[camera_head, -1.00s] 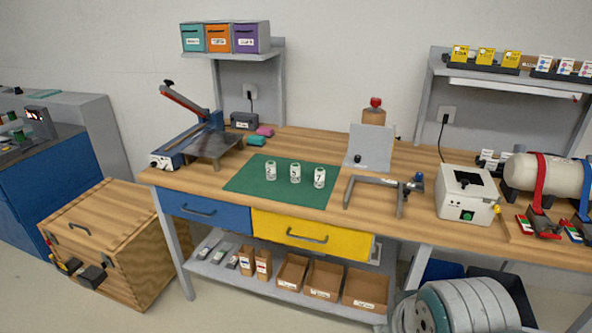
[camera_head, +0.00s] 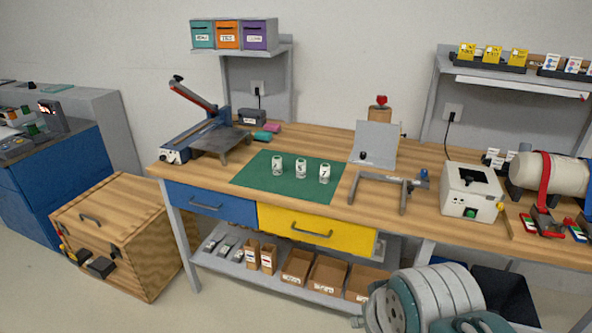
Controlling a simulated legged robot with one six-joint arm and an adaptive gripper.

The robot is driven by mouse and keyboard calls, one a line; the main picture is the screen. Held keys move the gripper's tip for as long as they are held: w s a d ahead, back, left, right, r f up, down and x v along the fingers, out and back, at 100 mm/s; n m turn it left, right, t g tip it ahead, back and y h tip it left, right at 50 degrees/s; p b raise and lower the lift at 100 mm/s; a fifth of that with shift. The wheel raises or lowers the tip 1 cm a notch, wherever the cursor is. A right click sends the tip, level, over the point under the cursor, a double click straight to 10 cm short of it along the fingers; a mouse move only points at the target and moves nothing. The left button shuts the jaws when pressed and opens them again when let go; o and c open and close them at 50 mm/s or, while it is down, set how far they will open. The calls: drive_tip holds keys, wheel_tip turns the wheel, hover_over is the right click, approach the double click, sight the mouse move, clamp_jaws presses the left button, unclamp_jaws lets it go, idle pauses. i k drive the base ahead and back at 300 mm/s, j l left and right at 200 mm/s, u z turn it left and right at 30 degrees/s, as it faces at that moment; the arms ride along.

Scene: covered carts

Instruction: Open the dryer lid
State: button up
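A white box-shaped machine (camera_head: 458,203) stands on the right part of the workbench. It looks most like the dryer, though I read no label that confirms this. Its flat top (camera_head: 456,174) looks shut and has a dark square patch. A green round button is on its front, and a small yellow part sticks out at its right side. Grey, rounded links of my arm show at the bottom right, in front of the bench. My gripper is not in view, so its opening and contents are hidden.
A grey bracket frame (camera_head: 378,179) stands left of the white machine. Several white numbered cans stand on a green mat (camera_head: 258,180). A wooden chest (camera_head: 160,245) stands on the floor at left.

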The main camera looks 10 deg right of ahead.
sight(464, 178)
drive_tip(key=z, duration=1.25)
drive_tip(key=i+l+z, duration=0.1)
drive_tip(key=i, duration=0.45)
drive_tip(key=i+l+z, duration=0.1)
drive_tip(key=i, duration=0.45)
